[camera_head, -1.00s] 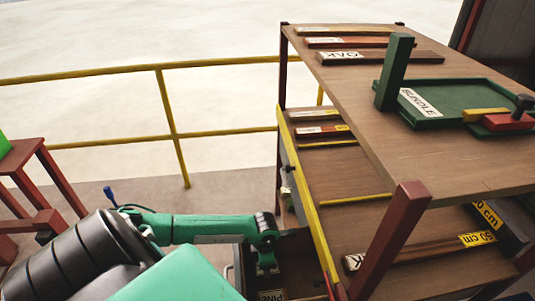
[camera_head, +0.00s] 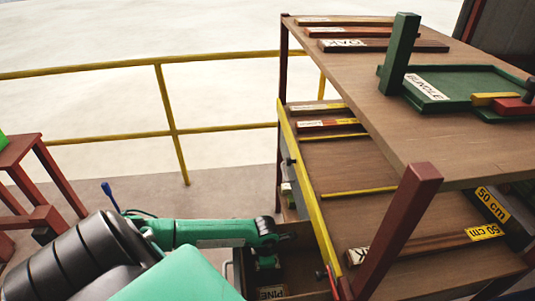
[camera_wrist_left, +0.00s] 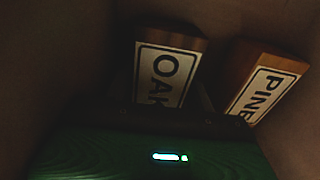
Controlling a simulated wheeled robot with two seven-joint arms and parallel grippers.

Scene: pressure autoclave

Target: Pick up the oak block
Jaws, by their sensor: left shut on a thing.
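The oak block (camera_wrist_left: 166,72), with a white OAK label, shows in the left wrist view inside a dark compartment. My left gripper (camera_wrist_left: 175,122) is shut on it; the fingertips are dark and hard to make out. The pine block (camera_wrist_left: 268,85) stands close beside it on the right. In the head view my left gripper (camera_head: 268,266) reaches down into the open drawer below the shelf, and the oak block is hidden there. The PINE label (camera_head: 272,293) shows at the bottom edge. My right gripper is not in view.
The drawer walls close in around my left gripper. A wooden shelf rack (camera_head: 360,95) stands right, with a red post (camera_head: 400,225), labelled bars and a green BUNDLE tray (camera_head: 465,82). A yellow railing (camera_head: 170,130) runs behind. A red-brown stand (camera_head: 50,180) is left.

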